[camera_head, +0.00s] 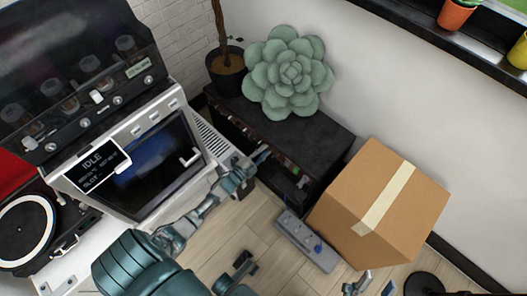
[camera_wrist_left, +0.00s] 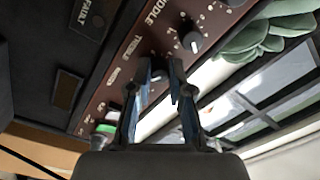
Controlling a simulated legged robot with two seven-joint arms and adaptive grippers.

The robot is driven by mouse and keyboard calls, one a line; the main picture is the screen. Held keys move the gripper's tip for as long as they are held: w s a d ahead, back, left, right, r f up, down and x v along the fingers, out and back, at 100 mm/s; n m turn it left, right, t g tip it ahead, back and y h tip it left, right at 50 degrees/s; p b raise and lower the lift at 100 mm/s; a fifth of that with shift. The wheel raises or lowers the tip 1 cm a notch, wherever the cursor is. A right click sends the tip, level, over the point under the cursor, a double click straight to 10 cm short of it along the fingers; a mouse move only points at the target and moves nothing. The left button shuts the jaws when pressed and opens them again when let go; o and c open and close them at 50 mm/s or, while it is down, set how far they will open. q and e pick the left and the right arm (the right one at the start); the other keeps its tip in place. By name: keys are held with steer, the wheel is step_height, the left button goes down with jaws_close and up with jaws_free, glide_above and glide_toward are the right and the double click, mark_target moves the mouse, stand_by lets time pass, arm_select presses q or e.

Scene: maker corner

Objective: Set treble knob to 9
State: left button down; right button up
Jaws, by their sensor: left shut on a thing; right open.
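The black amplifier (camera_head: 315,130) stands against the wall, its knob panel (camera_head: 291,166) facing my left arm. In the left wrist view the brown panel (camera_wrist_left: 118,72) carries the labels TREBLE and MIDDLE. The treble knob (camera_wrist_left: 157,73), small and dark, sits between the fingertips of my left gripper (camera_wrist_left: 160,68), which is shut on it. The fingers hide much of the knob, so its pointer and setting cannot be read. My right gripper (camera_head: 372,286) is open and empty at the bottom edge of the head view.
A green succulent (camera_head: 289,72) and a potted plant (camera_head: 228,70) stand at the amplifier's top. The middle knob (camera_wrist_left: 192,42) is close beside my fingers. A cardboard box (camera_head: 405,190) and a grey pedal unit (camera_head: 303,241) are on the floor. A machine with a screen (camera_head: 150,165) stands left.

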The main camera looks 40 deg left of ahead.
arm_select(q)
steer(key=shift+s+d+f, duration=0.1)
steer(key=shift+f, duration=0.1)
steer(key=c, duration=1.2)
jaws_free()
steer(key=shift+o, duration=0.7)
steer(key=shift+r, duration=0.1)
steer(key=s+a, duration=0.1)
steer(key=s, duration=1)
steer(key=shift+s+f, duration=0.3)
steer(key=shift+s, duration=0.1)
